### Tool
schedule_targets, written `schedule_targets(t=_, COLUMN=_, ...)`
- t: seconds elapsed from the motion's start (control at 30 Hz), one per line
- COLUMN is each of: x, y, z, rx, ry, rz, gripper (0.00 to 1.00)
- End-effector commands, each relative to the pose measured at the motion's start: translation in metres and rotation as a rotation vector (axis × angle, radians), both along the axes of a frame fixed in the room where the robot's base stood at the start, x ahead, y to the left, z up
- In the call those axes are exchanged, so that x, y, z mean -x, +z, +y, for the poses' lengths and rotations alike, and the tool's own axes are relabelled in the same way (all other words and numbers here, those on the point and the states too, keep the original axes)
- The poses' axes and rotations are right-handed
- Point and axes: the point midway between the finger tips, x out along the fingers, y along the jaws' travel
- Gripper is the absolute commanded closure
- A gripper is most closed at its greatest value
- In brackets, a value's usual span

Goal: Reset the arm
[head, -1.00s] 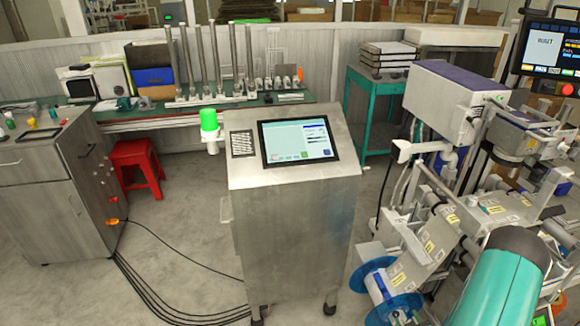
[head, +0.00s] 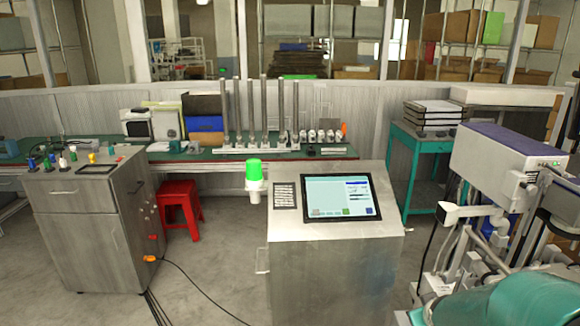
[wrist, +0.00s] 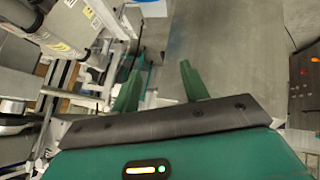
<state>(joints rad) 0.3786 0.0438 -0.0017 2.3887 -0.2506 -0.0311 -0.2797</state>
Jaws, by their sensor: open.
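My gripper (wrist: 160,85) shows in the wrist view, with two green fingers spread apart and nothing between them. A grey flat surface lies beyond the fingers, and white and silver machine parts fill the left side of that view. In the head view my teal arm part shows at the lower right, beside the machine; the gripper itself is not visible there.
A metal console (head: 330,255) with a screen (head: 342,197) and green lamp (head: 253,170) stands at centre. A reel machine (head: 505,165) is at right, a grey cabinet (head: 85,225) and red stool (head: 180,208) at left. Cables cross the floor; free floor lies between cabinet and console.

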Motion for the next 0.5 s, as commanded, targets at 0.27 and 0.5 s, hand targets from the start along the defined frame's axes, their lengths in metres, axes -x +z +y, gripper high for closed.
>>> schedule_targets(t=0.27, x=0.046, y=0.075, z=0.072, rx=-0.108, ry=-0.046, rz=0.043, gripper=0.55)
schedule_targets(t=0.5, x=0.109, y=0.119, z=0.132, rx=-0.225, ry=-0.065, rz=0.097, gripper=0.55)
